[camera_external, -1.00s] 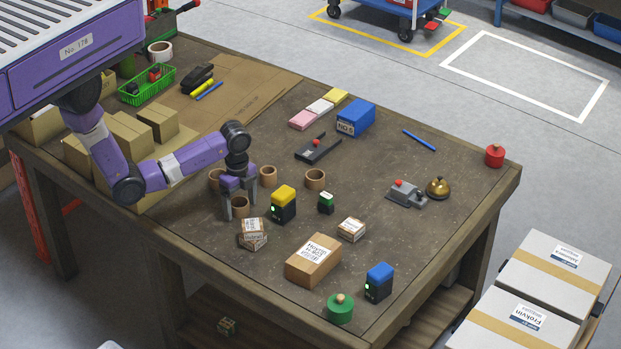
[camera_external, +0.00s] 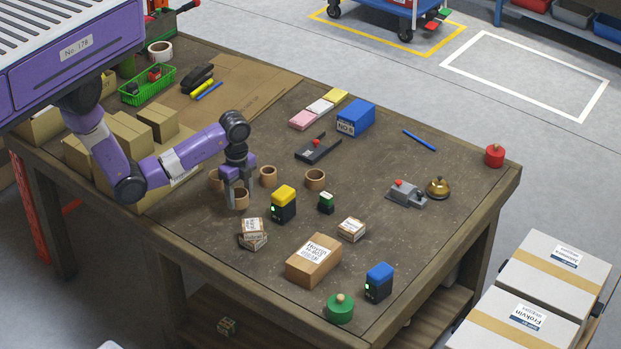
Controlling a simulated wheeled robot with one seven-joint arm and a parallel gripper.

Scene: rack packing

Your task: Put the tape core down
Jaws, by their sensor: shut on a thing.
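My gripper (camera_external: 238,192) points down above the table, left of the yellow-topped black device. It is shut on a brown cardboard tape core (camera_external: 240,200), which shows between and behind the fingers. Whether the core touches the table I cannot tell for sure. Other tape cores stand close by on the table: one just behind my gripper (camera_external: 268,176), one further right (camera_external: 315,180), and one partly hidden at the left of my gripper (camera_external: 215,180).
The yellow-topped device (camera_external: 284,204) stands right of my gripper. Small stacked boxes (camera_external: 253,233) lie in front of it. A larger carton (camera_external: 314,260) is further forward. Brown boxes (camera_external: 130,135) crowd the left. The table (camera_external: 205,228) is bare left of the small boxes.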

